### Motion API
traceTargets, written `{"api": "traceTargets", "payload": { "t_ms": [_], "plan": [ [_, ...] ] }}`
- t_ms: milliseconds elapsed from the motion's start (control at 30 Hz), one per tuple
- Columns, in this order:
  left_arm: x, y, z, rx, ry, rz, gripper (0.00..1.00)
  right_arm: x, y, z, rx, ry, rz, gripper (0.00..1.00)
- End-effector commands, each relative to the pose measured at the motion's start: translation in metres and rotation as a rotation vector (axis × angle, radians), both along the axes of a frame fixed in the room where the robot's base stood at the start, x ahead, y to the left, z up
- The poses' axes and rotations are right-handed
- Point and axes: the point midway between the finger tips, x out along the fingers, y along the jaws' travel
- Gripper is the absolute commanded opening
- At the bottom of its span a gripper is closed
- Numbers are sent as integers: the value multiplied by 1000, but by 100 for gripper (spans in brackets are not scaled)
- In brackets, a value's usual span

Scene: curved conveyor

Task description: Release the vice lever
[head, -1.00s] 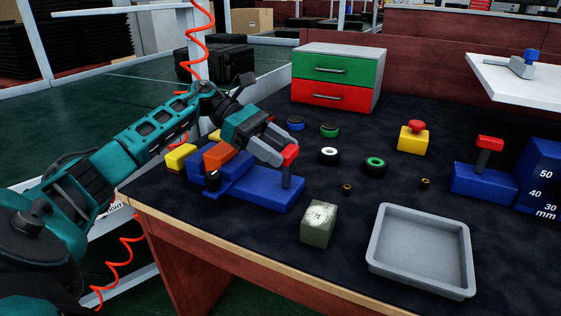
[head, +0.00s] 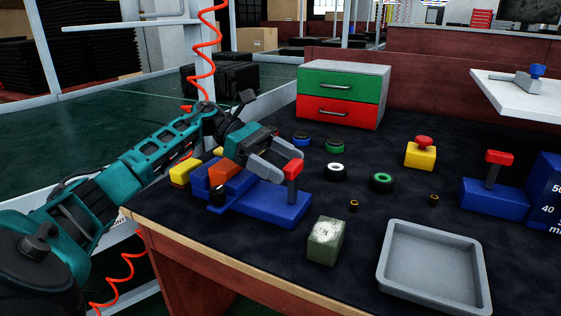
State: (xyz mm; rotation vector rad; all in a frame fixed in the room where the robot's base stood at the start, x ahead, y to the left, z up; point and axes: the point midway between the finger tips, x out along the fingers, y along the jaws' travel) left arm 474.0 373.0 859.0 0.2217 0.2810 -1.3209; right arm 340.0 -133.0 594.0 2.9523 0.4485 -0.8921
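The blue vice (head: 262,207) sits on the dark bench top at the left, with an orange block (head: 226,172) at its jaw end. Its lever (head: 293,170) stands upright at the right end, with a red handle on a grey stem. My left gripper (head: 284,160) reaches in from the left. Its two grey fingers are spread apart, with their tips right beside the red handle. I cannot tell whether they touch it. My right gripper is not in view.
A yellow block (head: 185,172) lies left of the vice. A grey-green cube (head: 325,241) and a grey tray (head: 386,262) are in front. Several rings lie behind. A green-and-red drawer box (head: 341,95), a yellow button box (head: 420,154) and another blue lever device (head: 493,196) stand farther off.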

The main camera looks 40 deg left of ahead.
Motion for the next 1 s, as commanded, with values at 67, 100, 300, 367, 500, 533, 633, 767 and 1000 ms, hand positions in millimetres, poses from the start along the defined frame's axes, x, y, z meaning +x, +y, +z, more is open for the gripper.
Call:
{"api": "traceTargets", "payload": {
  "t_ms": [67, 100, 300, 367, 500, 533, 633, 767, 1000],
  "plan": [
    [0, 0, 0, 1, 1, -1, 85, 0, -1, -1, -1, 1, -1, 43],
    [0, 0, 0, 1, 1, -1, 85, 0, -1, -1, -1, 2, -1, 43],
    [-1, 4, 1, 2, 0, 1, 85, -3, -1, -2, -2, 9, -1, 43],
    [-2, 9, 4, 2, 1, 2, 85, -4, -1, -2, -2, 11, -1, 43],
    [-7, 32, 13, 0, -1, 5, 85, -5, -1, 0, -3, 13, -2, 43],
    [-8, 38, 16, 1, 0, 5, 85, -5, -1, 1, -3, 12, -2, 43],
    [-13, 60, 24, 0, -2, 6, 85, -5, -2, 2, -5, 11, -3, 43],
    [-19, 84, 32, 0, -2, 3, 85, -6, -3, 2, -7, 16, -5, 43],
    [-26, 111, 40, 0, -1, 2, 85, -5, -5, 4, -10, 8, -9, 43]
  ]
}}
